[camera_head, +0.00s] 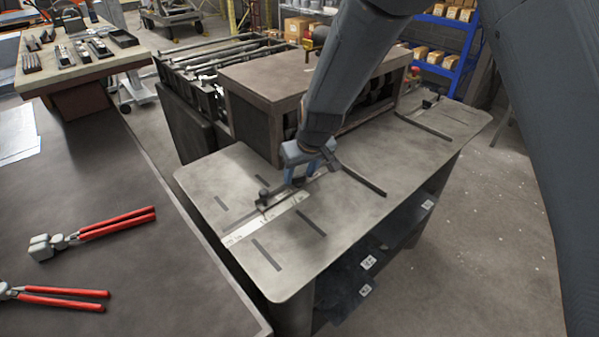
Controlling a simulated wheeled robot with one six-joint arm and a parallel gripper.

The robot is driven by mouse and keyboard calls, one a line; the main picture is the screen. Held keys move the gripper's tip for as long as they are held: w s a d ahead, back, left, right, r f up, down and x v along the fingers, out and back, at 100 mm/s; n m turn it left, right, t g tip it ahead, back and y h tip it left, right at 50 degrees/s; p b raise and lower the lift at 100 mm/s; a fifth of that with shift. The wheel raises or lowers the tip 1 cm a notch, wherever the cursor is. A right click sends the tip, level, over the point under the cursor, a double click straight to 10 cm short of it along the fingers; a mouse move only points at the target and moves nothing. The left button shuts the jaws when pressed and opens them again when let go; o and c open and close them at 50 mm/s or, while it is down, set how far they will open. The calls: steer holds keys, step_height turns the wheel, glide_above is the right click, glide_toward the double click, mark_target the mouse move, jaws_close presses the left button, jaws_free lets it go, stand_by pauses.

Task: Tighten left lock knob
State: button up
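A small dark knob (264,193) stands near the left end of a dark bar on the grey metal machine table (375,215). It looks like the left lock knob. My arm reaches down from the top, and my gripper (301,178) is low over the bar, to the right of this knob and apart from it in the picture. The fingers are small and partly hidden, so I cannot tell whether they are open or hold anything. A second dark fitting (430,101) sits at the table's far right end.
A brown-topped machine housing (262,75) rises behind the table. A pale scale strip (268,220) and several dark slots mark the tabletop. A dark workbench (110,260) at left holds two red-handled tools (118,223). The table's front right surface is clear.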

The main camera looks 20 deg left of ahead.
steer(key=shift+o, duration=0.5)
steer(key=b+v, duration=0.2)
steer(key=v, duration=0.5)
steer(key=shift+r, duration=0.35)
steer(key=shift+s+d, duration=0.1)
steer(key=shift+d, duration=0.05)
steer(key=shift+c, duration=0.4)
